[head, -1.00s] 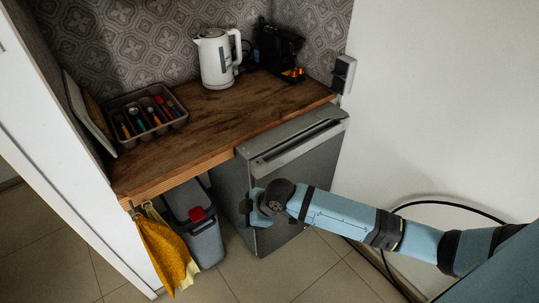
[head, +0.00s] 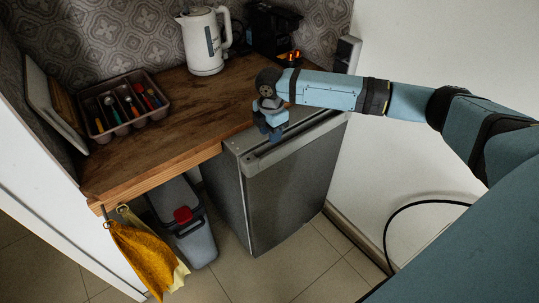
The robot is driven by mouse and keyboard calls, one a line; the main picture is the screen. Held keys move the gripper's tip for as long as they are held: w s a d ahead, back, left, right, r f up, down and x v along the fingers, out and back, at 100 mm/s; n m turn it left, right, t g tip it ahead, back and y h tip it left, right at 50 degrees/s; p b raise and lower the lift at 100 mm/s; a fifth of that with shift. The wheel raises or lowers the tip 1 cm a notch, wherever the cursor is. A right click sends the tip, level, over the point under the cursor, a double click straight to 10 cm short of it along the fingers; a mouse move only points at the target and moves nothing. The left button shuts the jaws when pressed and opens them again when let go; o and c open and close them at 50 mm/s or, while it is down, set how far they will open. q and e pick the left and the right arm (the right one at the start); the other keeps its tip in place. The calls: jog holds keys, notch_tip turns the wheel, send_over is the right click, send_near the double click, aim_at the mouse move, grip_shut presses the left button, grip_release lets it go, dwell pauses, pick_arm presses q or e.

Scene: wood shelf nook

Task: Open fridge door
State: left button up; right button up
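The small grey fridge (head: 285,185) stands under the right end of the wooden counter. Its door faces me and looks shut, with a pale handle strip (head: 300,146) along the top edge. My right gripper (head: 272,133) points down at the top of the fridge, by the left part of the handle strip. I cannot tell whether it touches the strip. Its fingers are small and dark here, and their opening is not clear. My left gripper is not in view.
On the wooden counter (head: 150,150) are a cutlery tray (head: 128,125), a white kettle (head: 203,42) and a black coffee machine (head: 272,32). A grey bin (head: 190,240) and yellow cloth (head: 145,258) are left of the fridge. A black cable (head: 390,225) runs along the right wall.

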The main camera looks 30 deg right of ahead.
aim_at(270, 154)
notch_tip(270, 154, down, 10)
jog(key=shift+f, duration=0.2)
grip_shut()
